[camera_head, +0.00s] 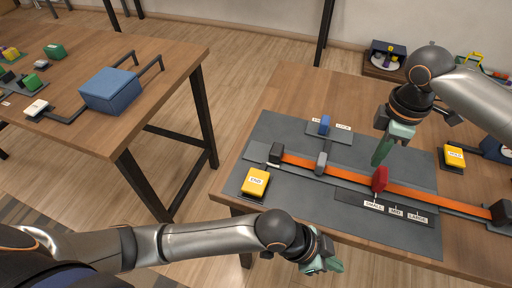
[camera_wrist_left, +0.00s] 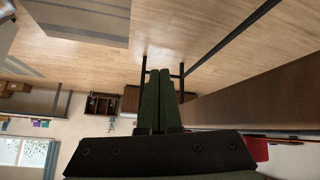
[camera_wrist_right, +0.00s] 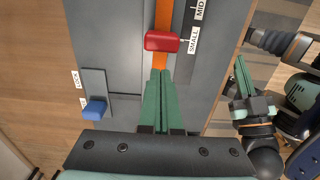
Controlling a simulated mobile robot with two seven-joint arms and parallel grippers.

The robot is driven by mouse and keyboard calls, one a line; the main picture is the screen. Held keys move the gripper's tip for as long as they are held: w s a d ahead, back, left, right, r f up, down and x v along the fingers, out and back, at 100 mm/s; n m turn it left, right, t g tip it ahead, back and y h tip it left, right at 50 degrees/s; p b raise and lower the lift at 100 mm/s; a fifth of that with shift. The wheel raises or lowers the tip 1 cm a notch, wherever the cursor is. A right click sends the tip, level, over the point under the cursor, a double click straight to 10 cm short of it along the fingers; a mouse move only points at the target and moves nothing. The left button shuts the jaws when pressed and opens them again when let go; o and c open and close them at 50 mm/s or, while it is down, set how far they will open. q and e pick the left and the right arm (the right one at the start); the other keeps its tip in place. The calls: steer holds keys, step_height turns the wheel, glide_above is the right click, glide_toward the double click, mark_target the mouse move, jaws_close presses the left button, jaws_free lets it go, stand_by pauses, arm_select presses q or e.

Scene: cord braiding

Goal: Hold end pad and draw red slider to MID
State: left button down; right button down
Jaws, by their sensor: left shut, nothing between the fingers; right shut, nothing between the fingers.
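The red slider (camera_head: 380,178) sits on the orange band (camera_head: 430,195), its pointer beside the SMALL mark of the scale (camera_head: 390,212); MID (camera_head: 396,212) is further right. The yellow END pad (camera_head: 255,183) is at the board's left front, with nothing on it. My right gripper (camera_head: 377,163) is shut and empty, fingers down just behind the slider. In the right wrist view its tips (camera_wrist_right: 159,73) are close to the red slider (camera_wrist_right: 162,41); contact is unclear. My left gripper (camera_head: 335,266) is shut and empty at the table's front edge, right of the END pad.
A grey block (camera_head: 321,163) sits on the band left of the slider. A blue lever (camera_head: 325,125) stands behind it on a labelled plate. Another yellow pad (camera_head: 454,155) is at the right. A second table with a blue box (camera_head: 110,90) stands left, across a floor gap.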

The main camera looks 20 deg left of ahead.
arm_select(q)
steer(key=w+d+r+m+g+h, duration=0.1)
steer(key=d+r+m, duration=0.2)
steer(key=r, duration=0.3)
steer(key=w+d+r+m+h, duration=0.1)
steer(key=w+d+r+m, duration=0.15)
steer(key=r, duration=0.35)
step_height(320, 180, up, 6)
steer(key=f+n+y, duration=0.1)
steer(key=y, duration=0.9)
glide_above(256, 181)
steer(key=shift+g, duration=0.4)
steer(key=shift+f, duration=3.05)
steer(key=shift+f, duration=0.2)
